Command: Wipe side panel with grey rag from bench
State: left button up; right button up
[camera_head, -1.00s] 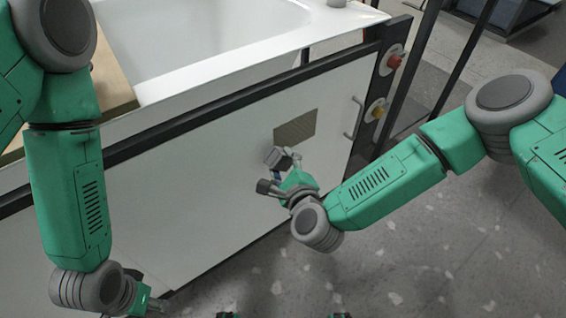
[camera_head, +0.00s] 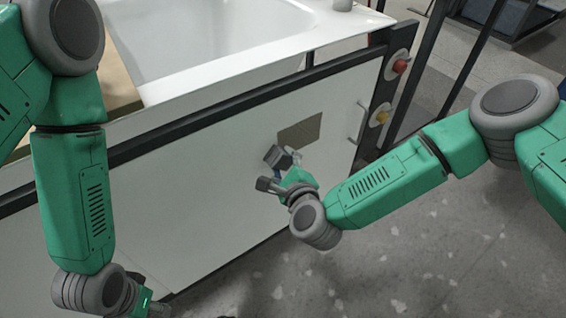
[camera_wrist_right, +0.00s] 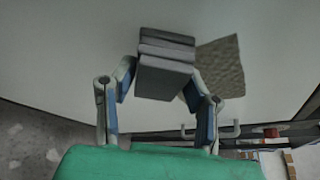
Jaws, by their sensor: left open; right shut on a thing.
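The white side panel (camera_head: 215,190) forms the front of the bathtub frame, and a brownish-grey rectangular patch (camera_head: 301,131) shows on it. The patch is also in the right wrist view (camera_wrist_right: 221,72). My right gripper (camera_head: 284,164) is at the panel, just below and left of the patch. It is shut on a dark grey, layered, block-like thing, seemingly the folded grey rag (camera_wrist_right: 165,64), which partly overlaps the patch in the wrist view. Whether it touches the panel I cannot tell. My left gripper (camera_head: 148,305) is open, low at the bottom left, and mostly cut off.
The white bathtub shell (camera_head: 215,50) lies above the panel, with a dark frame rail (camera_head: 210,113) between. A handle (camera_head: 357,122), a red button (camera_head: 400,67) and a yellow knob (camera_head: 382,117) sit right of the patch. Speckled floor (camera_head: 400,240) is free at lower right.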

aim_at(302, 142)
jog(key=shift+w+d+b, duration=0.1)
jog(key=shift+w+d, duration=0.65)
jog(key=shift+d, duration=0.25)
jog(key=shift+w+d+b, duration=0.15)
jog(key=shift+w+d, duration=0.55)
jog(key=shift+d, duration=0.25)
jog(key=shift+w+d+b, duration=0.1)
jog(key=shift+w+d, duration=0.65)
jog(key=shift+d, duration=0.25)
